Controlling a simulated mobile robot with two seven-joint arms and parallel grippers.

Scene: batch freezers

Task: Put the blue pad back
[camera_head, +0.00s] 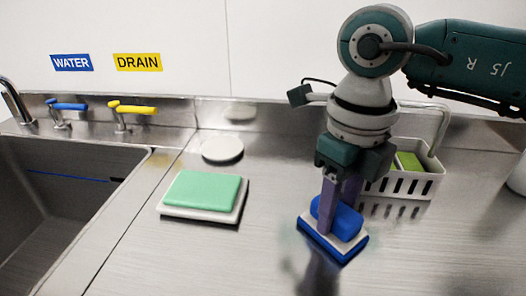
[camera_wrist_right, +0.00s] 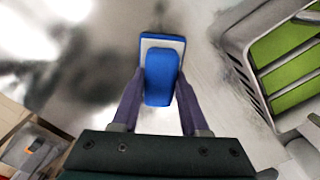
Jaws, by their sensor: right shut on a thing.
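The blue pad (camera_head: 345,222) has a blue grip on a white plate with a blue underside. My right gripper (camera_head: 336,208) points down with its purple fingers shut on the blue grip. The pad is at or just above the steel counter; I cannot tell if it touches. In the right wrist view the pad (camera_wrist_right: 162,70) sits between the two fingertips, its white plate showing at the far end. A white slotted basket (camera_head: 425,180) stands behind and right of the gripper, partly hidden by it. My left gripper is not in view.
A green pad (camera_head: 408,162) is in the basket. A green slab on a white tray (camera_head: 203,190) lies left of the gripper, with a white disc (camera_head: 223,149) behind it. The sink (camera_head: 60,190) is at far left. The front counter is clear.

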